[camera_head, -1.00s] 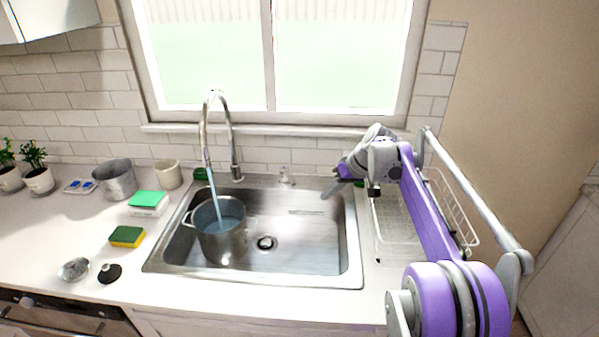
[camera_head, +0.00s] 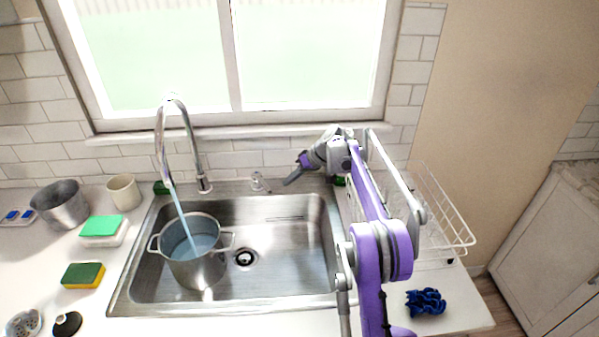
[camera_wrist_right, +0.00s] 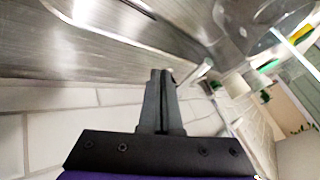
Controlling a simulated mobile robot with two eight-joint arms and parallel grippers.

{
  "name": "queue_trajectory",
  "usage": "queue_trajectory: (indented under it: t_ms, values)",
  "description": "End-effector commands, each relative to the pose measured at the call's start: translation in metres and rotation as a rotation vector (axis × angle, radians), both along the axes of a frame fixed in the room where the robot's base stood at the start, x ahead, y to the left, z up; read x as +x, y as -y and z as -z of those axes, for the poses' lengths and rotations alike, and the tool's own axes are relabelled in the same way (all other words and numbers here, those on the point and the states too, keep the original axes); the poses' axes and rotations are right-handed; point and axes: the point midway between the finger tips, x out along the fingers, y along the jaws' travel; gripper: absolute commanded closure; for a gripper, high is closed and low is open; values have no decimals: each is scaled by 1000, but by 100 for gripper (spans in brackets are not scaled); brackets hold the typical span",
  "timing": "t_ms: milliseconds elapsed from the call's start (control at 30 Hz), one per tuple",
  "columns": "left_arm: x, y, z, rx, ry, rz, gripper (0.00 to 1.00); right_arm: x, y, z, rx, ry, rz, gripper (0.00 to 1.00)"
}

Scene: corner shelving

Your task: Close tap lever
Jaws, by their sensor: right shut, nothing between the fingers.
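The chrome tap (camera_head: 163,135) arches over the left of the sink, and water runs from its spout into a steel pot (camera_head: 196,270). A small metal lever (camera_head: 258,183) stands on the sink's back rim, right of the tap base. My right gripper (camera_head: 289,181) is just right of the lever, low over the back rim, with a small gap in the head view. In the right wrist view its fingers (camera_wrist_right: 160,74) are shut and empty. A pale metal piece (camera_wrist_right: 196,72), seemingly the lever, shows just right of the fingertips; contact is unclear. My left gripper is out of view.
A white wire dish rack (camera_head: 440,215) stands right of the sink, partly behind my right arm. A blue cloth (camera_head: 426,302) lies on the right counter.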

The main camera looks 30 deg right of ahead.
Motion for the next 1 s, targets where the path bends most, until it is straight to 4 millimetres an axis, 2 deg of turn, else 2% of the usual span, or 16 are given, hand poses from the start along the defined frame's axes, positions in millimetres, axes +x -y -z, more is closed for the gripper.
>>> queue_trajectory:
  t_ms: [67,133,300,800,1000]
  values:
    - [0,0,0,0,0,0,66,6,-9,9,0,0,-1,100]
    - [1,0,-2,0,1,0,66,5,-22,4,0,0,-1,100]
    - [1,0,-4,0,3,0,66,6,-39,0,0,1,0,100]
    - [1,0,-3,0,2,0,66,5,-45,0,-1,0,9,100]
    - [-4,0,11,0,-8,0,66,0,-61,3,-3,-2,133,100]
